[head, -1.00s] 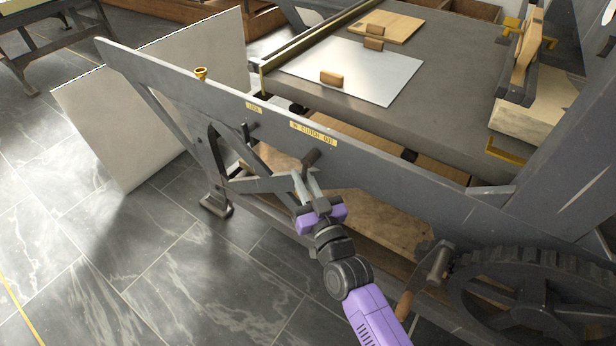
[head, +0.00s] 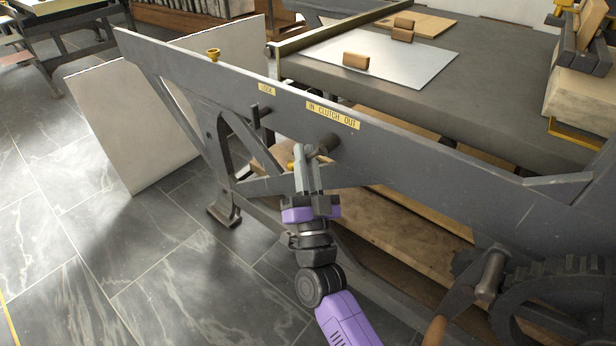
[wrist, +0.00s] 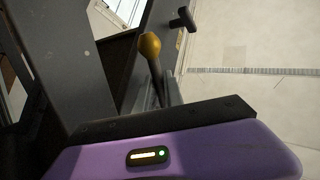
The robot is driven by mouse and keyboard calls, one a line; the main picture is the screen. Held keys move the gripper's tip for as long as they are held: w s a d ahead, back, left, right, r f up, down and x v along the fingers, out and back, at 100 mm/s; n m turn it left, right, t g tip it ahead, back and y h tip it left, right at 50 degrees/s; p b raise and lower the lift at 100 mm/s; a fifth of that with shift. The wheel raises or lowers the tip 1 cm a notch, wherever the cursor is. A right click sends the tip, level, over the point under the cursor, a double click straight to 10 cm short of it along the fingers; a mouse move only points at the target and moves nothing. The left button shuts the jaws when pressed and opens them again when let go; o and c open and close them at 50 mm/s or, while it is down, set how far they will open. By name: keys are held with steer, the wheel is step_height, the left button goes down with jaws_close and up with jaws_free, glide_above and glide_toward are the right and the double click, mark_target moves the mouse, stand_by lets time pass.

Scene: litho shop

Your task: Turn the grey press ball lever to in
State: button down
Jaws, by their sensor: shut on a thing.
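The ball lever sits on the side of the grey press frame, below a yellow label (head: 333,115) reading "IN CLUTCH OUT". Its dark round pivot (head: 328,145) sticks out of the frame. Its brass ball (head: 291,166) shows just left of my fingers in the head view; the ball (wrist: 150,46) and its thin dark stem (wrist: 157,80) are clear in the wrist view. My gripper (head: 305,160) is shut on the lever, at the stem below the ball. The fingers partly hide the lever, so its exact angle is hard to tell.
A second small dark lever (head: 258,113) sits left under a "LOCK" label (head: 266,89). A crank with a wooden handle (head: 435,330) and a gear wheel (head: 560,310) stand at lower right. A pale panel (head: 130,130) leans at left. The tiled floor (head: 180,270) is open at lower left.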

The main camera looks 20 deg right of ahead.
steer(key=shift+w+a+r+m+t+h+b, duration=0.1)
steer(key=shift+m+t+h+b, duration=0.1)
steer(key=shift+m+h+b, duration=0.25)
steer(key=shift+w+a+r+m+t+h+b, duration=0.1)
steer(key=shift+m+t+h+b, duration=0.1)
steer(key=shift+m+h+b, duration=0.25)
steer(key=c, duration=1.5)
jaws_free()
steer(key=shift+o, duration=0.2)
steer(key=p+v, duration=0.1)
steer(key=v, duration=0.6)
steer(key=shift+s+f+p, duration=0.25)
steer(key=shift+s+p, duration=0.05)
